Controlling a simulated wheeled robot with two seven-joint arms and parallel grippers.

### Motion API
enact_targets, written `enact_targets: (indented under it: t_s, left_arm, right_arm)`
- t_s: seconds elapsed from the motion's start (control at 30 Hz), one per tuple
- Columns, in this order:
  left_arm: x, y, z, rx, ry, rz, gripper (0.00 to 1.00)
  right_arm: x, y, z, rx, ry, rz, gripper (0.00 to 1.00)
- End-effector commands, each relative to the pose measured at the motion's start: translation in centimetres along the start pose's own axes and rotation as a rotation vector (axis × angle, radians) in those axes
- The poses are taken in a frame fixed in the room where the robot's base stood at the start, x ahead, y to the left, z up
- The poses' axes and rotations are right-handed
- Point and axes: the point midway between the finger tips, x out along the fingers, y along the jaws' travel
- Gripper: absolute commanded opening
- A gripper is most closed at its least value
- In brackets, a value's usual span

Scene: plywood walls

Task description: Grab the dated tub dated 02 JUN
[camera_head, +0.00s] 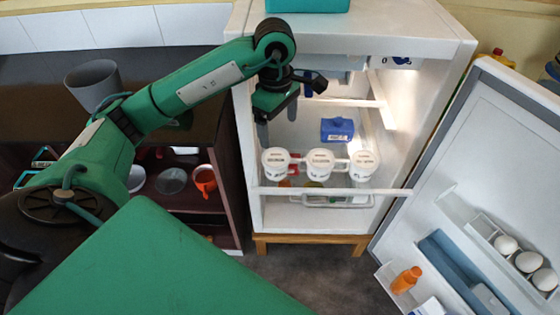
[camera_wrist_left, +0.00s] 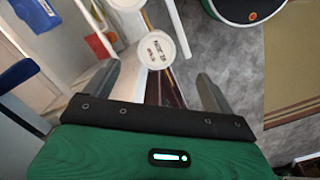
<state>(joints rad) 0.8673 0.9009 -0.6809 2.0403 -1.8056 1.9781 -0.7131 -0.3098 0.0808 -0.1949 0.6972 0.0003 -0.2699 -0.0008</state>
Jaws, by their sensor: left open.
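Another tub (camera_wrist_left: 127,4) is cut off at the top edge. My right gripper is out of view.
A blue box (camera_head: 337,129) sits behind the tubs. A white rail (camera_head: 330,191) runs across the shelf front. The fridge door (camera_head: 470,190) stands open at the right, with eggs (camera_head: 506,244) and an orange bottle (camera_head: 406,280). A dark cabinet (camera_head: 225,180) adjoins the left.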

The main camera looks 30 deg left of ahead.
Motion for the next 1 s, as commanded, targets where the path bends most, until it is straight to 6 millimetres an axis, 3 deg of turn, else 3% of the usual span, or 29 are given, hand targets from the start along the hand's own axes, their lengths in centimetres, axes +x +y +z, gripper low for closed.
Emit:
enact_targets:
  t_s: [0.17, 0.6, 0.8, 1.0]
  left_arm:
    - [0.3, -0.1, -1.0, -0.003, 0.045, -0.004, 0.88]
    - [6.6, -0.1, -1.2, -0.006, 0.04, -0.007, 0.88]
    - [8.1, 0.0, -1.3, -0.004, 0.041, -0.003, 0.88]
    - [9.5, 0.1, -1.5, -0.006, 0.041, -0.006, 0.88]
  right_arm:
    - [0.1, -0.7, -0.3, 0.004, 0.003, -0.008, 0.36]
    - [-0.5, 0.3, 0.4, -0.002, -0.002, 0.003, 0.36]
    - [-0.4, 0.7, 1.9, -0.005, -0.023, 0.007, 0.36]
    - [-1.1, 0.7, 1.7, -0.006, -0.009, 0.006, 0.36]
